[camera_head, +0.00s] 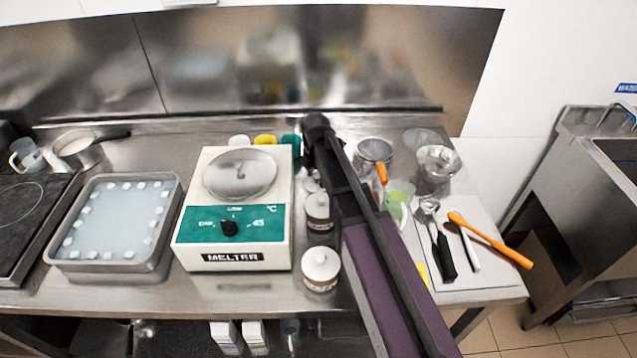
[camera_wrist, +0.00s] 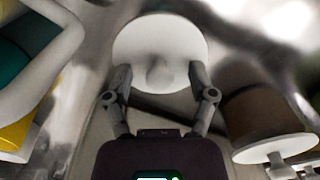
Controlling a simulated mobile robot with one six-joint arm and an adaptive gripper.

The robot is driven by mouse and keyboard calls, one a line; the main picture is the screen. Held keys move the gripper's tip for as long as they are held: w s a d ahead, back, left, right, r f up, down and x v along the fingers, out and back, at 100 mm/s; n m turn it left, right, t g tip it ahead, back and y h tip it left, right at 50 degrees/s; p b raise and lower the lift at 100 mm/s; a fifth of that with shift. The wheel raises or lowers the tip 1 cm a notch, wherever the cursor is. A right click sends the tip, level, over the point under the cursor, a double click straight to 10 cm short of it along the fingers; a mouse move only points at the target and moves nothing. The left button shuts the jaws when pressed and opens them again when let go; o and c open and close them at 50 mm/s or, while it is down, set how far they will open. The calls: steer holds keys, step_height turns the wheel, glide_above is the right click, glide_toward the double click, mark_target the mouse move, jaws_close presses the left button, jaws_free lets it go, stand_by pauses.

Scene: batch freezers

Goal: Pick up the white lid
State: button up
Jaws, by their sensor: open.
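A round white lid (camera_wrist: 160,38) with a small central knob fills the top middle of the wrist view. My gripper (camera_wrist: 160,76) is open, with one finger on each side of the lid's near part and the knob between them. I cannot tell whether the fingers touch it, or what lies under it. In the head view my arm hides the gripper and most of that spot, beside the melter. Two white-lidded jars with brown labels show there, a rear one (camera_head: 318,213) and a front one (camera_head: 320,271).
The melter (camera_head: 232,240) stands left of my arm. Yellow and teal caps (camera_head: 265,140) show behind it. A brown-banded jar (camera_wrist: 262,120) is close on the right in the wrist view. Utensils lie on a board (camera_head: 455,275) at right; a tray (camera_head: 112,258) sits left.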

stand_by(0.3)
steer(key=c, duration=0.9)
steer(key=shift+r, duration=0.15)
step_height(320, 180, up, 10)
steer(key=p, duration=1)
stand_by(0.5)
step_height(320, 180, up, 8)
steer(key=p, duration=0.8)
glide_above(316, 176)
steer(key=shift+f, duration=0.2)
steer(key=shift+s+f, duration=0.1)
